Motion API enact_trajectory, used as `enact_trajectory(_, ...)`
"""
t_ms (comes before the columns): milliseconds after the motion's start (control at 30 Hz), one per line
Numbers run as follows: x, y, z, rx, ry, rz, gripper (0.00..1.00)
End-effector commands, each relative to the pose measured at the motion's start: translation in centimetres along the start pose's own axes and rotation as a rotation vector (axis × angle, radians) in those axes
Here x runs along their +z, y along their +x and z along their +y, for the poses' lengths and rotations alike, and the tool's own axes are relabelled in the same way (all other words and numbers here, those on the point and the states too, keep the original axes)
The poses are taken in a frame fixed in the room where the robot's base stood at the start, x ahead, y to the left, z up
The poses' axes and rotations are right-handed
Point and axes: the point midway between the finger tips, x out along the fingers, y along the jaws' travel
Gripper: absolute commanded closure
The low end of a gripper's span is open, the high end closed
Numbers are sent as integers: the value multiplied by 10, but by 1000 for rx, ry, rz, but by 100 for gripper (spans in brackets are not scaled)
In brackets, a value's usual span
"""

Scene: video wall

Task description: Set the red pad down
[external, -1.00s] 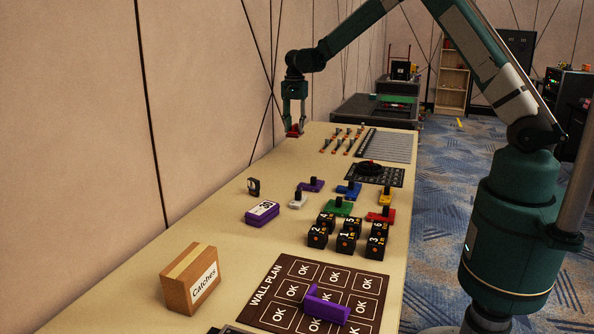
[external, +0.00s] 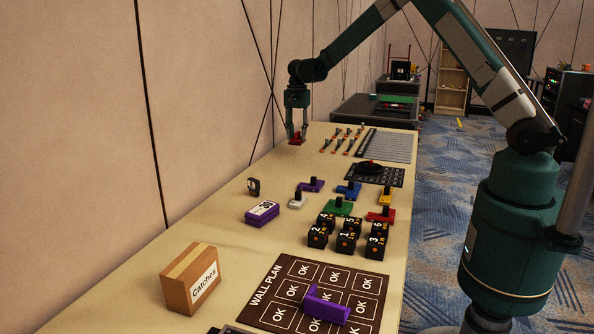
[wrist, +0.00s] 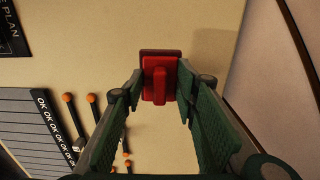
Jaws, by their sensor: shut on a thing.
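The red pad (external: 296,142) is at the far end of the long table, near the wall. My gripper (external: 297,134) is shut on it from above. In the wrist view the pad (wrist: 146,58) shows as a dark red plate with a brighter raised grip between the fingertips of my gripper (wrist: 160,84). The pad is very low over the tabletop (external: 235,185); I cannot tell if it touches.
Orange-tipped sticks (external: 343,140) and a grey ribbed panel (external: 385,146) lie right of the pad. A dark mat (external: 390,176), coloured handled blocks (external: 337,207) and numbered black cubes (external: 348,242) are nearer. The wall (external: 210,80) is close on the left. Bare table surrounds the pad.

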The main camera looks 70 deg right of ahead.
Motion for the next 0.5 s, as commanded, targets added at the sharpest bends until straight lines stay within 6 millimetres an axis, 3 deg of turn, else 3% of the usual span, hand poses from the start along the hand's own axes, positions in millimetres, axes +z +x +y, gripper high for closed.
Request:
enact_trajectory(167,0,18,0,0,0,0,82)
enact_trajectory(500,0,20,0,0,0,0,82)
